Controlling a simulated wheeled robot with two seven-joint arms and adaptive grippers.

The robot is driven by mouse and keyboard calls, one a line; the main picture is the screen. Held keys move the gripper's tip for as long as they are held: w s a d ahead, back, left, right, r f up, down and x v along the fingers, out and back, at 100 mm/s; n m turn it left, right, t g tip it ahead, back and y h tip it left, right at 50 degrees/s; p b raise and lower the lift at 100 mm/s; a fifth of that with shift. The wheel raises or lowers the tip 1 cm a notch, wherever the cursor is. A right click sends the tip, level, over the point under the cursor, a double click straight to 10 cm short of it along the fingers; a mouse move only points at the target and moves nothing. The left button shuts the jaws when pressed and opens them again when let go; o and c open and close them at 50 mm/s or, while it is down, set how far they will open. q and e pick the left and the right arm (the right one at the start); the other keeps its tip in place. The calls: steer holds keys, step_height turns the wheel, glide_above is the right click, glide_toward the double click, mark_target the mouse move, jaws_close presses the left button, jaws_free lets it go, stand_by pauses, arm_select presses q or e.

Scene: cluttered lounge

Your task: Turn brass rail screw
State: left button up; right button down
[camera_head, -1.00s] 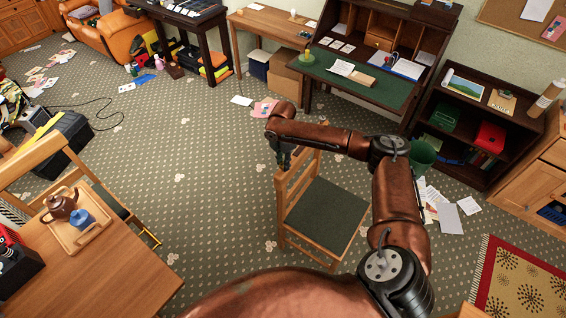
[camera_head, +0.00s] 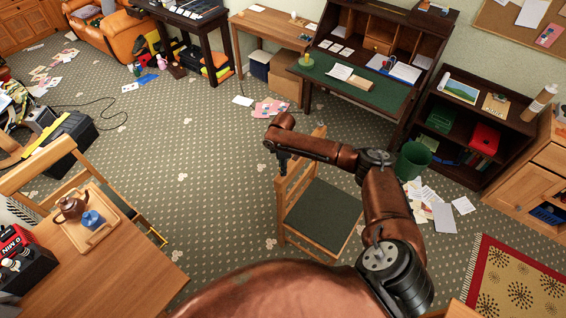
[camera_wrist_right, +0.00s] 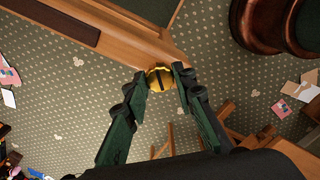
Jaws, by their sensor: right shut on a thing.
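The brass rail screw (camera_wrist_right: 159,78) is a round gold head with a dark slot. In the right wrist view it sits at the edge of a wooden chair rail (camera_wrist_right: 115,43), between the tips of my right gripper (camera_wrist_right: 160,85). Both dark green fingers are shut on the screw head. In the head view my right gripper (camera_head: 283,166) points down at the top of the back of the wooden chair (camera_head: 322,214) with a green seat. The screw is hidden there. My left gripper is not in view.
A green-topped desk (camera_head: 350,86) and a dark shelf (camera_head: 465,130) stand behind. A green bin (camera_head: 413,160) and loose papers are right of the chair. Carpet is clear left of the chair.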

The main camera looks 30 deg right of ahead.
steer(key=m+p, duration=0.4)
steer(key=shift+r+m+p, duration=0.2)
steer(key=shift+m+p, duration=0.1)
steer(key=shift+f+m+p, duration=0.15)
steer(key=shift+m+p, duration=1.4)
steer(key=shift+m, duration=0.35)
steer(key=c, duration=1.6)
jaws_free()
step_height(320, 180, up, 12)
steer(key=shift+a+f, duration=0.1)
